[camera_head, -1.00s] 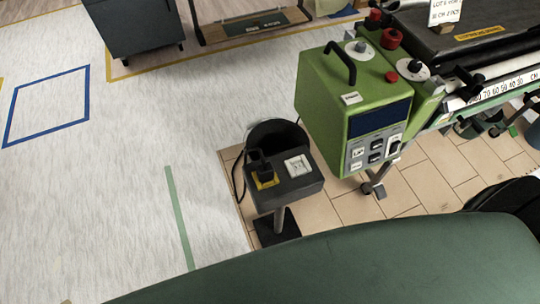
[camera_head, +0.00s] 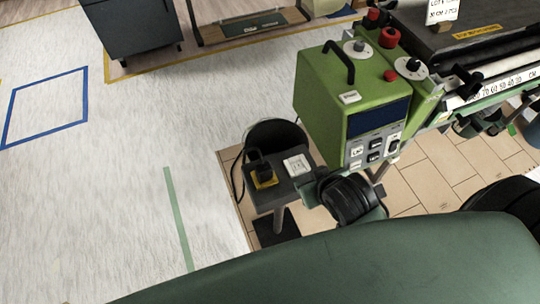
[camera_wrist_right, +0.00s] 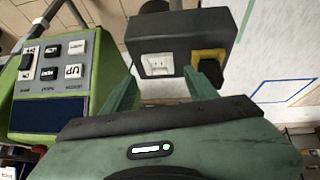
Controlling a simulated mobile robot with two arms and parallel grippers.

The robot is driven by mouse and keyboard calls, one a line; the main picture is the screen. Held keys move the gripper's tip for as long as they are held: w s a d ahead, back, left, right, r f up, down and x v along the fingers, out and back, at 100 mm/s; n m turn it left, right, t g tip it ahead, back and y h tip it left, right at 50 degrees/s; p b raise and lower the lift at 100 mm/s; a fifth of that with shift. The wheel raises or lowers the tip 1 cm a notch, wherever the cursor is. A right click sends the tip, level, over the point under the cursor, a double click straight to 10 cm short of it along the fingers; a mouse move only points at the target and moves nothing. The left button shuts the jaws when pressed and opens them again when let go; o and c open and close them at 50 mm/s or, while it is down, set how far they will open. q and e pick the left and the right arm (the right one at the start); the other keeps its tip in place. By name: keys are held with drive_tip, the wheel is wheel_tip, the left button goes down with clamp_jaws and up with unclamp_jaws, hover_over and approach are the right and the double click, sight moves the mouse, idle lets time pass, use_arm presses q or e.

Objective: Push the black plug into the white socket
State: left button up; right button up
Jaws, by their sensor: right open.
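The black plug (camera_head: 261,170) sits upright on a yellow square at the left of a dark box (camera_head: 287,192); a cable hangs beside it. The white socket (camera_head: 297,165) is on the same box, just right of the plug, and nothing is in it. In the right wrist view, the socket (camera_wrist_right: 158,64) lies beyond the gap between my fingers and the plug (camera_wrist_right: 210,70) is beyond the right finger. My right gripper (camera_wrist_right: 161,84) is open and empty, close to the box. In the head view its fingers are mostly hidden behind my black wrist. My left gripper is out of view.
A green machine (camera_head: 352,105) with a button panel stands close right of the box and my right wrist. A black round bin (camera_head: 276,135) is behind the box. The pale floor (camera_head: 120,210) to the left is mostly clear.

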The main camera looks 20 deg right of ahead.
drive_tip(key=w+a+r+t, duration=0.3)
drive_tip(key=w+r+t, duration=0.7)
drive_tip(key=w+r, duration=0.65)
drive_tip(key=a+r+n+g+y, duration=0.1)
drive_tip(key=a+r+n+y, duration=0.2)
drive_tip(key=a+n+y, duration=0.45)
drive_tip(key=a+r+n+g+y, duration=0.1)
drive_tip(key=a+r+n+y, duration=0.2)
drive_tip(key=a+n+y, duration=0.45)
drive_tip(key=n+g+h, duration=0.3)
drive_tip(key=g+h, duration=0.6)
drive_tip(key=g, duration=0.6)
approach(257, 178)
drive_tip(key=shift+h, duration=0.3)
drive_tip(key=shift+x, duration=3.75)
